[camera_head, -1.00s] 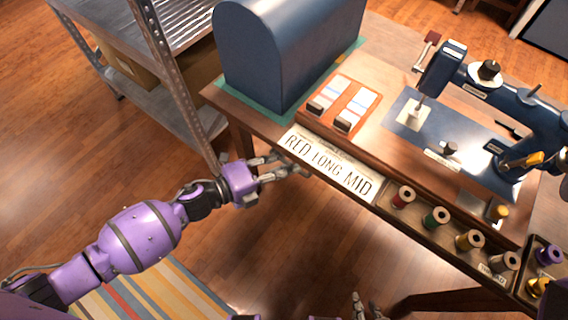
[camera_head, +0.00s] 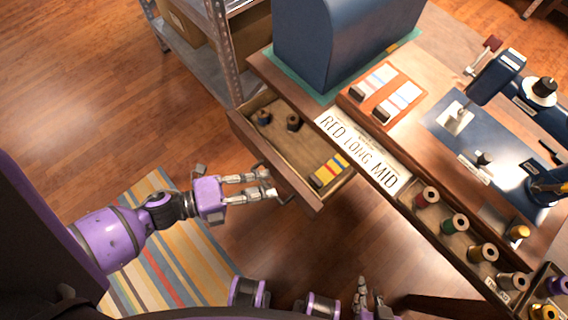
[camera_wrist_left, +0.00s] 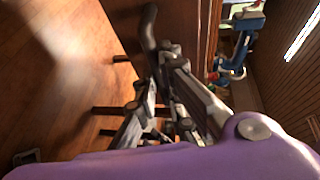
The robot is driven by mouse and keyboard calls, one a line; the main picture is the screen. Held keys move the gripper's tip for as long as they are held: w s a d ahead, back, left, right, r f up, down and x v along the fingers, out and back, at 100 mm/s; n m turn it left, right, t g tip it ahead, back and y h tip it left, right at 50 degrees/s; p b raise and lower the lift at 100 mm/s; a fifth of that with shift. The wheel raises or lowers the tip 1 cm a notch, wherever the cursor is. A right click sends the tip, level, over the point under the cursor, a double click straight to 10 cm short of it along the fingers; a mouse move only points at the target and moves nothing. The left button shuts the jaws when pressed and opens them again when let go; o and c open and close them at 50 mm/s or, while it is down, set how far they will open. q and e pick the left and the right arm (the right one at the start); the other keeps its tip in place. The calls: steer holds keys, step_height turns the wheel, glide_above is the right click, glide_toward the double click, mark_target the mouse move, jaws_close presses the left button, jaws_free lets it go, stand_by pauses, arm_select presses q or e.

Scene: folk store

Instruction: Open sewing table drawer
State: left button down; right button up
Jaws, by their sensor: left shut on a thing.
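The wooden sewing table drawer (camera_head: 248,140) stands pulled out from under the table's left end in the head view. Inside it are two dark spools (camera_head: 293,122) and a striped yellow, red and blue item (camera_head: 331,171). My left gripper (camera_head: 276,185) is at the drawer's front face, shut on its handle; the fingers largely hide the grip. In the left wrist view the fingers (camera_wrist_left: 165,100) are close to a dark curved handle (camera_wrist_left: 150,27) on a wooden front. My right gripper (camera_head: 364,298) shows only in part at the bottom of the head view.
The sewing table (camera_head: 431,45) carries a blue domed case (camera_head: 345,40), a sign (camera_head: 362,151), a sewing machine (camera_head: 490,85) and a tray of thread spools (camera_head: 455,224). A metal shelf (camera_head: 190,62) stands close to the drawer's left. Floor is clear around the striped rug (camera_head: 165,260).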

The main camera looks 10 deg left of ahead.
arm_select(q)
steer(key=s+a, duration=0.4)
steer(key=s, duration=0.2)
steer(key=shift+s+a, duration=0.25)
steer(key=shift+a, duration=0.15)
steer(key=c, duration=1.8)
jaws_free()
steer(key=shift+c, duration=0.2)
steer(key=v, duration=1.2)
